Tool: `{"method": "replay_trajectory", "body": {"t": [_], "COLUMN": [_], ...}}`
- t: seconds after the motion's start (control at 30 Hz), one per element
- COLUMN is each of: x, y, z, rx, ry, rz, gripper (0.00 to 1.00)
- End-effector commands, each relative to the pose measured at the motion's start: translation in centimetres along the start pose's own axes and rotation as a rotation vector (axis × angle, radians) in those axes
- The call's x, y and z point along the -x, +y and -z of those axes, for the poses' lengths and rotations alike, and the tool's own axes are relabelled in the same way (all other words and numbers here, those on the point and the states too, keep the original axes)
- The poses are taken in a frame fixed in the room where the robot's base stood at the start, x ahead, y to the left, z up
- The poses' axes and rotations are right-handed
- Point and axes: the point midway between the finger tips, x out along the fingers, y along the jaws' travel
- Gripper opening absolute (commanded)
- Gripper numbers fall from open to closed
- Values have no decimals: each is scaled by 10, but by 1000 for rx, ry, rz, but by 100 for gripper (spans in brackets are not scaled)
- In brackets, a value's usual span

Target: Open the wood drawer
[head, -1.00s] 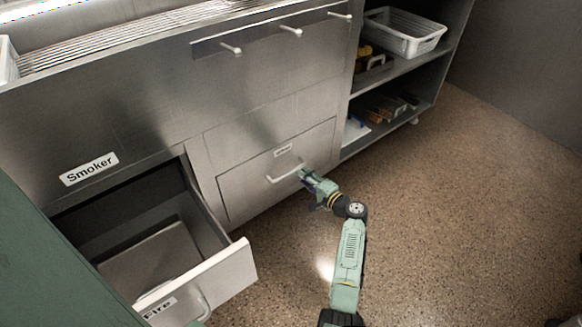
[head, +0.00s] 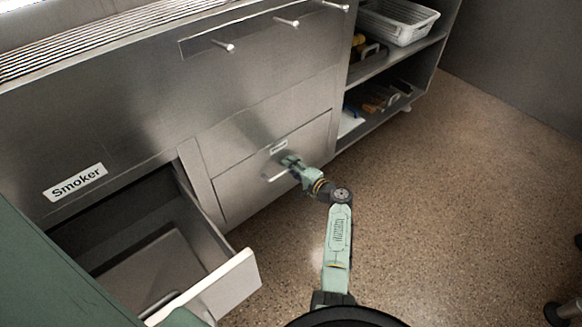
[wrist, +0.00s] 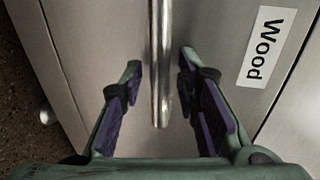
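The wood drawer (head: 240,183) is a steel front low in the cabinet, and it looks closed. Its "Wood" label (wrist: 266,47) reads clearly in the wrist view. The bar handle (wrist: 160,60) runs down the middle of the wrist view, and its end lies between my fingers. My gripper (wrist: 160,85) is open, with one finger on each side of the handle and a gap on both sides. In the head view my gripper (head: 288,163) is at the drawer front, covering part of the handle (head: 272,177).
A drawer (head: 232,285) at the left stands open under the "Smoker" label (head: 75,182). Open shelves at the right hold a white perforated basket (head: 400,20) and small items.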

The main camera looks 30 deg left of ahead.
Motion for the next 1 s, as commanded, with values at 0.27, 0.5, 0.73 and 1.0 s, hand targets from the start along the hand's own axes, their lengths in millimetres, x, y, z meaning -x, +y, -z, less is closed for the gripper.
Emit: {"method": "replay_trajectory", "body": {"t": [0.27,0.5,0.73,1.0], "x": [0,0,0,0], "y": [0,0,0,0], "z": [0,0,0,0], "rx": [0,0,0,0], "ry": [0,0,0,0], "rz": [0,0,0,0], "gripper": [8,0,0,0]}}
